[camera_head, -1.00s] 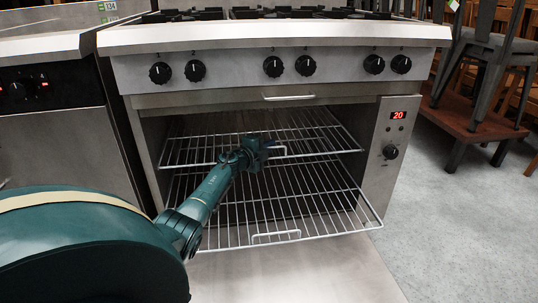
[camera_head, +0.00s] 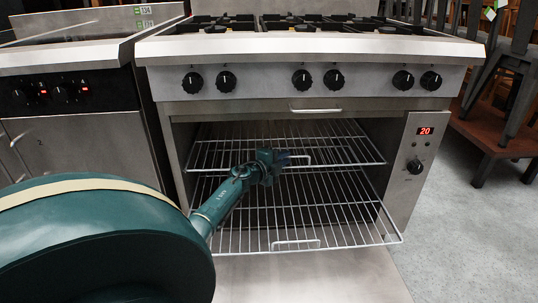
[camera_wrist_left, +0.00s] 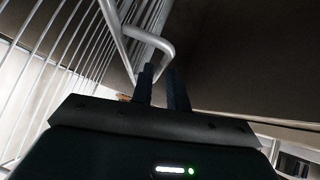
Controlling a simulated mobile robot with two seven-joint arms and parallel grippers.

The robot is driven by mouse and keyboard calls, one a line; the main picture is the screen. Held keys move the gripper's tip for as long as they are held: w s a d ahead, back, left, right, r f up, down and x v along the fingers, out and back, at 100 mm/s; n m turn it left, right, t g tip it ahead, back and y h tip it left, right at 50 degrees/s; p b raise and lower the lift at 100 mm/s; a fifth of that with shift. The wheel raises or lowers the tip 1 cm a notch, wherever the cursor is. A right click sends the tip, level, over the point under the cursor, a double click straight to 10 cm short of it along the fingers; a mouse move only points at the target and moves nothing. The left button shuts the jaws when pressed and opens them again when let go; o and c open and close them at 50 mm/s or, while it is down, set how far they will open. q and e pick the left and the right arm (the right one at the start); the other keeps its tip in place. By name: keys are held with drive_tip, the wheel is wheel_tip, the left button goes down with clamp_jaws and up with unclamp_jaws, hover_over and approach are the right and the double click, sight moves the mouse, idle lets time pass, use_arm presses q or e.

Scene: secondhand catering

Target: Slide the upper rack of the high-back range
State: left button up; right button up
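The high-back range (camera_head: 305,108) stands in front of me with its oven cavity open. The upper rack (camera_head: 215,158) is a wire shelf inside, with a small loop handle (camera_head: 308,157) at its front edge. My left gripper (camera_head: 283,160) is at that handle. In the left wrist view the handle (camera_wrist_left: 152,40) runs down between the two dark fingers (camera_wrist_left: 162,85); the narrow gap is about the bar's width, so they look shut on it. The contact itself is partly hidden. My right gripper is not in view.
The lower rack (camera_head: 345,215) juts out farther than the upper one, below my left forearm. The lowered oven door (camera_head: 310,275) lies under it. A control panel (camera_head: 416,155) borders the opening at right; another appliance (camera_head: 80,130) stands at left.

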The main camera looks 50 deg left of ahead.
use_arm(q)
drive_tip(key=s+r+p, duration=0.1)
drive_tip(key=s+p, duration=0.2)
drive_tip(key=s, duration=0.5)
drive_tip(key=shift+d, duration=0.45)
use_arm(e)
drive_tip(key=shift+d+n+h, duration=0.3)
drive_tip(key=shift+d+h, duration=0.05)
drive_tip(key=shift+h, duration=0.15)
